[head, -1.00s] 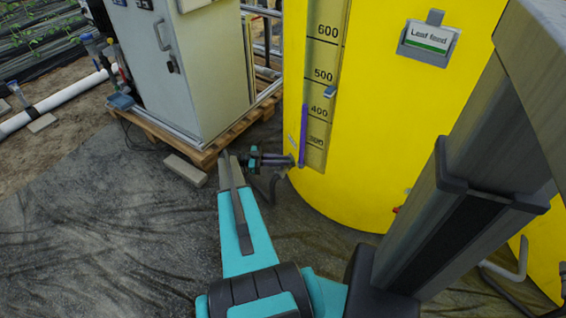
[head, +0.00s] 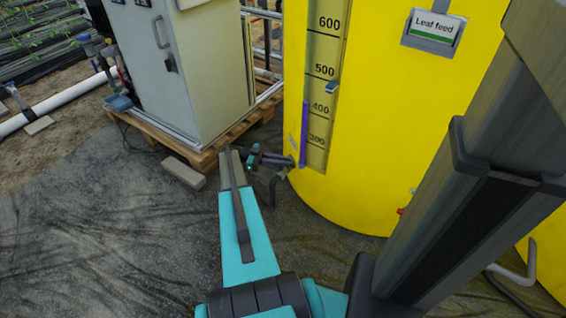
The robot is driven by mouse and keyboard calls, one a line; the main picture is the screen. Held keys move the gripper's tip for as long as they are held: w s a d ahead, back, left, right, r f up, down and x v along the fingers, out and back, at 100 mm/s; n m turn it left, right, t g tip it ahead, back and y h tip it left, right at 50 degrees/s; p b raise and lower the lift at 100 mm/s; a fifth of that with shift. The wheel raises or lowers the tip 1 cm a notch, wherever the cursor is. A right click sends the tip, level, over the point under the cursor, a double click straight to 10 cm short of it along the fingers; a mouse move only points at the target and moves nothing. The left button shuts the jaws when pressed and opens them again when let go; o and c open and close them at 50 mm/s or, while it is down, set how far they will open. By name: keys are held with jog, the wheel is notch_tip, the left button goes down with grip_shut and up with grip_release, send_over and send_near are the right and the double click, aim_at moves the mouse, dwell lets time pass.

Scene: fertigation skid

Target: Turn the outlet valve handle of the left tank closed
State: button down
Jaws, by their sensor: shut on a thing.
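The left tank (head: 385,130) is a big yellow cylinder with a "Leaf feed" label (head: 434,30) and a level strip marked in hundreds. My gripper (head: 289,161) is at the end of my teal arm, low beside the tank's left edge, under the purple-filled part of the strip. The jaws are small and dark here. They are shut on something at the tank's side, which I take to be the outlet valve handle. The handle itself is hidden or too small to make out, so its angle cannot be told.
A grey cabinet (head: 195,80) stands on a wooden pallet (head: 212,150) behind my gripper, with a grey block (head: 184,172) on the floor before it. Part of another yellow tank (head: 545,255) and a grey pipe (head: 515,275) show at lower right. Dark ground sheet is clear at left.

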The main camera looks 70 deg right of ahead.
jog(key=shift+s+a+f, duration=0.1)
jog(key=shift+s, duration=0.05)
jog(key=c, duration=1.7)
grip_release()
jog(key=shift+r, duration=0.2)
jog(key=shift+r+p, duration=0.95)
jog(key=shift+r, duration=0.6)
jog(key=shift+s+a+r, duration=0.1)
jog(key=shift+a+r, duration=0.1)
jog(key=shift+r, duration=0.05)
jog(key=shift+s+a+r+p, duration=0.2)
jog(key=shift+s+a+p, duration=0.7)
jog(key=shift+a, duration=1.5)
jog(key=shift+s+a+r+p, duration=0.15)
jog(key=shift+s+a+p, duration=0.7)
jog(key=shift+a, duration=1.6)
jog(key=shift+s+a+r+p, duration=0.2)
jog(key=shift+s+a+p, duration=0.7)
jog(key=shift+a, duration=1.5)
